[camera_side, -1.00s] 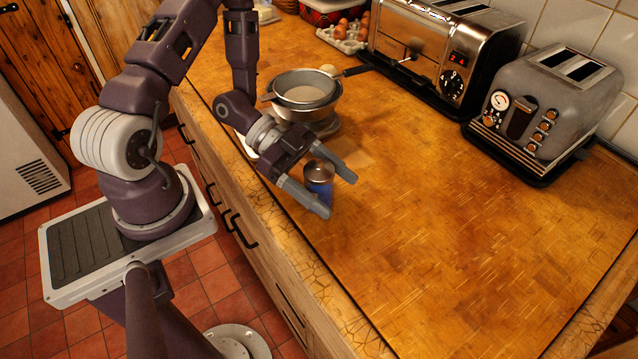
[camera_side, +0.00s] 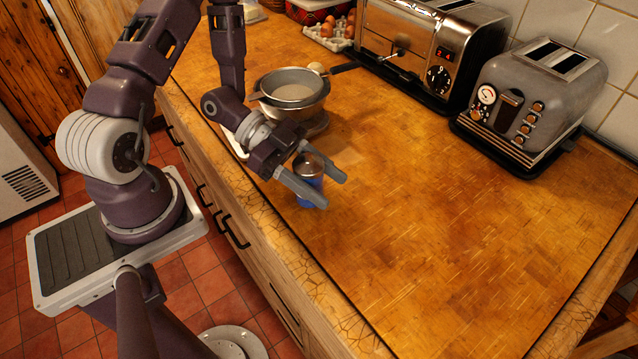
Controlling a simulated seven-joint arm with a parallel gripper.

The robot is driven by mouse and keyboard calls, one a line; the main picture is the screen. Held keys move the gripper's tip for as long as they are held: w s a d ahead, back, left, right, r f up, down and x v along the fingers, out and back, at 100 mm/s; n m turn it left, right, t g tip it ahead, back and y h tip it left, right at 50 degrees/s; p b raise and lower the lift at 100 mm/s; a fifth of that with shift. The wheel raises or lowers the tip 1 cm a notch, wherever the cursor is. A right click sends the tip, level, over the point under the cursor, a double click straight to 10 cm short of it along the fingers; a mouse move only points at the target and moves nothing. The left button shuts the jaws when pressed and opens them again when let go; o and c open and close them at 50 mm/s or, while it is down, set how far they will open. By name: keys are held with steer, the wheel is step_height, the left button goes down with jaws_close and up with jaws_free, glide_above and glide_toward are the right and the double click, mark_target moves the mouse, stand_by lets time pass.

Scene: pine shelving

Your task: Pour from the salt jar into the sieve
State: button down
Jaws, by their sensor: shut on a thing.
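The salt jar (camera_side: 309,168) is a small blue cylinder with a metal top, upright near the front edge of the wooden worktop. My gripper (camera_side: 322,188) is shut on it, with one finger on each side; the near finger hides part of the jar. I cannot tell whether the jar's base touches the worktop. The sieve (camera_side: 292,90), a round mesh with a dark handle pointing right, rests on a metal bowl (camera_side: 312,122) behind my gripper. My wrist is just in front of the bowl and hides part of it.
A long steel toaster (camera_side: 428,45) and a grey toaster (camera_side: 535,100) stand along the tiled wall. A tray of eggs (camera_side: 328,33) sits at the back. The worktop (camera_side: 430,240) to the right of the jar is clear.

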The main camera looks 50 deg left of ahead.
step_height(320, 180, up, 19)
steer(key=w+a+r+n, duration=0.1)
steer(key=w+a+r, duration=0.1)
steer(key=w+a, duration=1.5)
steer(key=w+a+f, duration=0.3)
steer(key=a, duration=0.6)
step_height(320, 180, down, 6)
steer(key=m+t, duration=0.6)
steer(key=m, duration=0.4)
steer(key=shift+s+y, duration=0.3)
steer(key=shift+y, duration=0.1)
